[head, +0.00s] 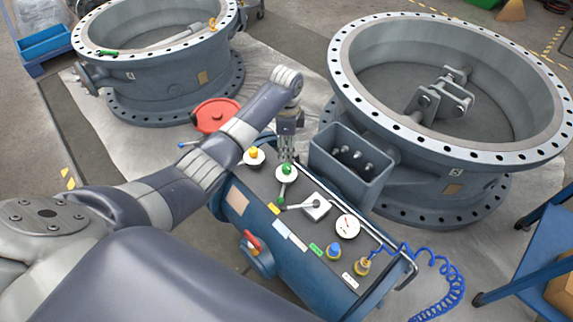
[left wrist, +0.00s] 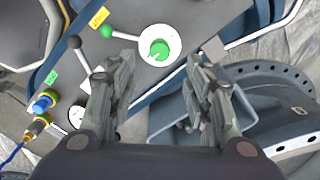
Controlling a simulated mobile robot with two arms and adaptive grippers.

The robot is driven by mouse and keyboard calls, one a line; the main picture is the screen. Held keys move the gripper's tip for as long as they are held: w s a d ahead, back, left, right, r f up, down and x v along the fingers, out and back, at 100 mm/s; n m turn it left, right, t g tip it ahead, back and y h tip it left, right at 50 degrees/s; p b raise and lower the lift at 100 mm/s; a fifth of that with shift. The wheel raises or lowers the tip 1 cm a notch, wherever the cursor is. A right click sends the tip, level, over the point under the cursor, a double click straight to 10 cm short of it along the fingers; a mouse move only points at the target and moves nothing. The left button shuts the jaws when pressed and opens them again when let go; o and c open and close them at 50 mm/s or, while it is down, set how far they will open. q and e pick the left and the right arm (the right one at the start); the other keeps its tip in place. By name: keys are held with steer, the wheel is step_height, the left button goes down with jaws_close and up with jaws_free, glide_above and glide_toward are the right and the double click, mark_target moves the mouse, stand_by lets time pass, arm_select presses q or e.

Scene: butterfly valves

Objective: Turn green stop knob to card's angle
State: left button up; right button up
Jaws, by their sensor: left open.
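The green knob (head: 287,169) sits on a white round disc on top of the blue panel box. It also shows in the left wrist view (left wrist: 160,48), with a green-tipped lever (left wrist: 107,32) reaching from the disc to the left. My left gripper (head: 288,148) hangs just above the green knob, pointing down. In the left wrist view its fingers (left wrist: 158,72) are apart, with the knob beyond and between their tips; nothing is held. A small green label (head: 316,249) and a yellow label (head: 275,209) lie on the panel; any marked angle is too small to read. My right gripper is not in view.
An open grey box (head: 370,185) stands just right of the gripper. Large valves (head: 460,180) stand behind.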

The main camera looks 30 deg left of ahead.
mark_target(286, 167)
arm_select(q)
step_height(286, 167, down, 9)
steer(key=shift+b, duration=0.6)
steer(key=c, duration=1.1)
